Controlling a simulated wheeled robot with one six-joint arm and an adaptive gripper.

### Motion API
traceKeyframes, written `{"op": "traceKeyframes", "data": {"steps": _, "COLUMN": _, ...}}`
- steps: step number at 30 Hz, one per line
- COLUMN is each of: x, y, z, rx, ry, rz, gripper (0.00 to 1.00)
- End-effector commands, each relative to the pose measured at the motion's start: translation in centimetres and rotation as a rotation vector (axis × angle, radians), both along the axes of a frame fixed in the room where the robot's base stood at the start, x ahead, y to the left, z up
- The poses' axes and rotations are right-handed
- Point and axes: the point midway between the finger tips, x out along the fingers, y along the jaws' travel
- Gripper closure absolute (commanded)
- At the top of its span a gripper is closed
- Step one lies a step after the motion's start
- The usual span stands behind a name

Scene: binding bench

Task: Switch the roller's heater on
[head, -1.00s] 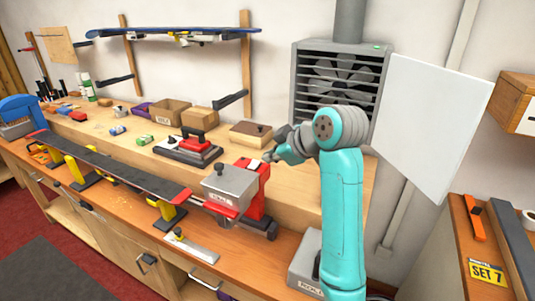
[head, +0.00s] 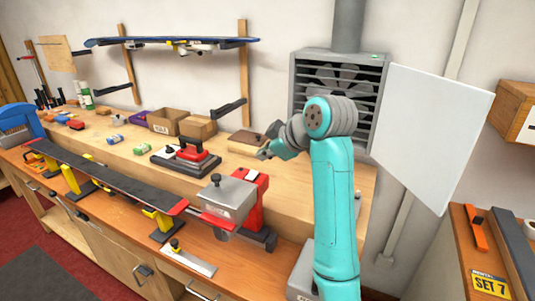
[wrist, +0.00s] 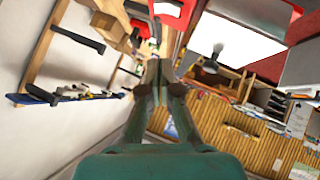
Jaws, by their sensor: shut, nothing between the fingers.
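The roller (head: 229,197) stands on the bench, a grey metal box with a dark knob on its lid and a red housing (head: 257,187) behind it. A small pale patch sits on top of the red housing; I cannot tell whether it is the heater switch, or its state. My gripper (head: 263,154) is shut and empty, just above and behind the red housing, apart from it.
A red-handled press (head: 190,155) and a wooden block (head: 246,143) lie left of my gripper. A long ski or board (head: 105,173) rests on yellow supports along the front. A slatted grey fan unit (head: 368,85) and a white panel (head: 430,135) stand behind my arm.

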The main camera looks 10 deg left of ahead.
Motion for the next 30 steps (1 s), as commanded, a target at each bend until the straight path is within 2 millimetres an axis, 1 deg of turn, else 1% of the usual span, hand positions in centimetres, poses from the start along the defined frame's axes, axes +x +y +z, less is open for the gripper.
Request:
{"op": "traceKeyframes", "data": {"steps": 1, "x": 0.4, "y": 0.7, "z": -0.8, "rx": -0.001, "ry": 0.004, "rz": 0.003, "gripper": 1.00}}
{"op": "traceKeyframes", "data": {"steps": 3, "x": 1.1, "y": 1.4, "z": -1.7, "rx": -0.001, "ry": 0.005, "rz": 0.002, "gripper": 1.00}}
{"op": "traceKeyframes", "data": {"steps": 11, "x": 3.5, "y": 4.0, "z": -4.7, "rx": 0.000, "ry": 0.004, "rz": 0.002, "gripper": 1.00}}
{"op": "traceKeyframes", "data": {"steps": 12, "x": 3.8, "y": 3.7, "z": -5.4, "rx": 0.000, "ry": 0.004, "rz": -0.001, "gripper": 1.00}}
{"op": "traceKeyframes", "data": {"steps": 15, "x": 4.3, "y": 3.5, "z": -6.5, "rx": 0.000, "ry": 0.002, "rz": 0.000, "gripper": 1.00}}
{"op": "traceKeyframes", "data": {"steps": 19, "x": 4.7, "y": 3.3, "z": -7.5, "rx": 0.000, "ry": 0.002, "rz": 0.000, "gripper": 1.00}}
{"op": "traceKeyframes", "data": {"steps": 23, "x": 5.0, "y": 3.2, "z": -7.9, "rx": 0.001, "ry": 0.001, "rz": -0.001, "gripper": 1.00}}
{"op": "traceKeyframes", "data": {"steps": 30, "x": 5.0, "y": 3.2, "z": -8.0, "rx": 0.000, "ry": 0.000, "rz": 0.000, "gripper": 1.00}}
